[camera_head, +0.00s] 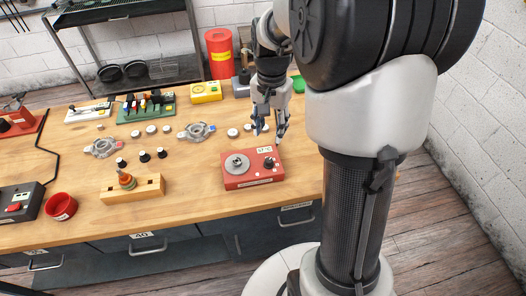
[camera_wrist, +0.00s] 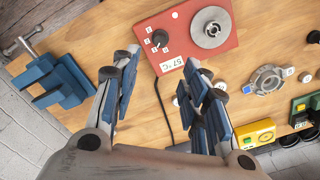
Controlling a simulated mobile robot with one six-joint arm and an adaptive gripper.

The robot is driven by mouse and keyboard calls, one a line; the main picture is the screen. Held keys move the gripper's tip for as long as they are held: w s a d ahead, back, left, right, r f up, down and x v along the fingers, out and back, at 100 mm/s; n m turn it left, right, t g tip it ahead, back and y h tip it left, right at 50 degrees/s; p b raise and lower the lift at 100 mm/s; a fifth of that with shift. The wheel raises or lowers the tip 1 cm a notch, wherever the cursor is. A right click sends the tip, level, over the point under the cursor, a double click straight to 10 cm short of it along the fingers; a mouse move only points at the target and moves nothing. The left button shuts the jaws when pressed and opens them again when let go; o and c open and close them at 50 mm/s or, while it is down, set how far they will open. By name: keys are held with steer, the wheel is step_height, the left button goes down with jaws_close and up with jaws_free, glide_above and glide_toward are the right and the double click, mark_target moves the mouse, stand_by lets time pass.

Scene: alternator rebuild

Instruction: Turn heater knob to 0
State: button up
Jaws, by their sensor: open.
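The heater is a red box (camera_head: 238,179) on the front right of the wooden bench. In the wrist view it shows at the top (camera_wrist: 230,42), with a round grey plate (camera_wrist: 211,27), a small display reading about 57 °C (camera_wrist: 172,64) and a black heater knob (camera_wrist: 157,37) with white number marks around it. The knob also shows in the head view (camera_head: 269,163). My gripper (camera_head: 269,130) is above and behind the heater, open and empty. In the wrist view its blue-padded fingers (camera_wrist: 160,85) are wide apart, and the knob lies beyond the gap between them, untouched.
A blue vise (camera_wrist: 55,82) is at the bench edge in the wrist view. A yellow meter (camera_head: 206,92), a wooden block (camera_head: 133,188) holding a part, a red bowl (camera_head: 61,206) and metal housings (camera_head: 197,131) stand on the bench (camera_head: 195,215). A red canister (camera_head: 218,52) is behind.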

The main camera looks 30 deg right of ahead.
mark_target(269, 160)
step_height(269, 160, down, 14)
steer(key=b, duration=0.4)
steer(key=shift+r, duration=0.1)
jaws_close()
stand_by(0.3)
